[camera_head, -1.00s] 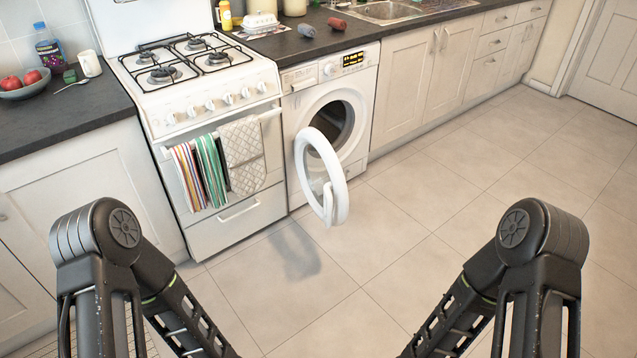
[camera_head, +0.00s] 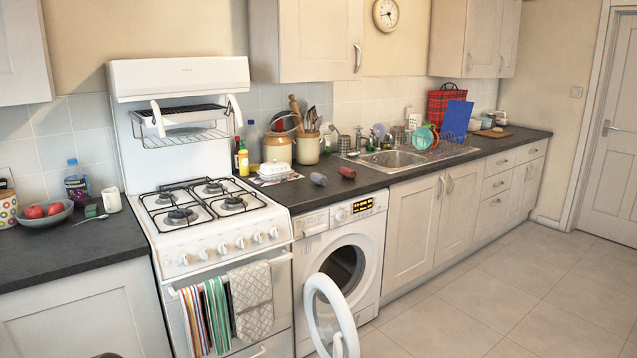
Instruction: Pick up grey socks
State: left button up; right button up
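A rolled grey sock bundle (camera_head: 318,179) lies on the dark counter above the washer. A rolled dark red bundle (camera_head: 347,172) lies just to its right, a small gap apart. Neither of my grippers shows in the head view. Only a small dark piece of one of my arms shows at the bottom edge on the left.
The washer (camera_head: 365,245) stands under the counter with its round door (camera_head: 331,318) swung open. The white stove (camera_head: 215,240) is to its left with towels on its rail. A white butter dish (camera_head: 275,171) and jars stand behind the grey bundle. The tiled floor (camera_head: 500,290) is clear at right.

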aim_at(318, 178)
jog(key=i+l+u, duration=0.1)
jog(key=i+l, duration=0.35)
jog(key=i, duration=0.15)
jog(key=i+l+u, duration=0.1)
jog(key=i+l, duration=0.4)
jog(key=i+l+u, duration=0.1)
jog(key=i+l, duration=0.4)
jog(key=i+l+u, duration=0.1)
jog(key=i+l, duration=0.5)
jog(key=i+l+u, duration=0.15)
jog(key=i+l, duration=0.4)
jog(key=i+l+u, duration=0.1)
jog(key=i+l, duration=0.35)
jog(key=l, duration=0.3)
